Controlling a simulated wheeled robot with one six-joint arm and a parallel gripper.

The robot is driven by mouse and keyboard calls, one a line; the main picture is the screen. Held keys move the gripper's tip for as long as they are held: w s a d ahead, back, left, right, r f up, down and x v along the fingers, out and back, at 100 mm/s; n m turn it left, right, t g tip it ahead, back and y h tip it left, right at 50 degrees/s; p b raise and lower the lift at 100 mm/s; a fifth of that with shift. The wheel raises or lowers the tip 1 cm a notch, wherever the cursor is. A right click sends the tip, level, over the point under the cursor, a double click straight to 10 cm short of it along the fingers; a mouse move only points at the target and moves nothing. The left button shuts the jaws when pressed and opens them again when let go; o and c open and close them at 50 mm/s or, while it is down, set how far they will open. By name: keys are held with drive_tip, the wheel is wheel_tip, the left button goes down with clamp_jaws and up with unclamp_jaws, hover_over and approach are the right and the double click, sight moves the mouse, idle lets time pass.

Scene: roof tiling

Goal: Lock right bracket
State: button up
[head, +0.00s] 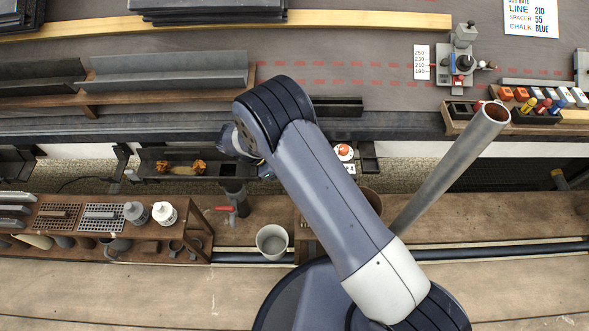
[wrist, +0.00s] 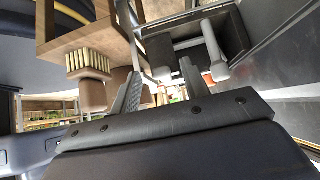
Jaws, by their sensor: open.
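My gripper (wrist: 161,63) is open in the wrist view, its two grey fingers apart with nothing seen held between them. A dark bracket-like frame (wrist: 188,30) stands beyond the fingers, with a light grey lever-like piece (wrist: 212,48) just right of the right finger. I cannot tell whether they touch. In the head view my arm hides most of the gripper. A dark bracket-like piece (head: 368,158) hangs below the roof edge right of my arm; another (head: 122,160) is at the left. I cannot tell whether either is locked.
A red-and-white round button (head: 344,152) is close right of my arm. A grey pipe (head: 452,168) stands upright at the right. A red-handled tool (head: 235,208) and a pale bucket (head: 272,242) are below the gripper. A low bench (head: 150,228) fills the left.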

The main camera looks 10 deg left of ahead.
drive_tip(key=p+v, duration=0.1)
drive_tip(key=v, duration=0.8)
drive_tip(key=shift+a+r, duration=0.15)
drive_tip(key=shift+a, duration=0.05)
drive_tip(key=x, duration=1)
drive_tip(key=shift+d, duration=0.35)
drive_tip(key=shift+f+b, duration=0.3)
drive_tip(key=shift+b, duration=0.3)
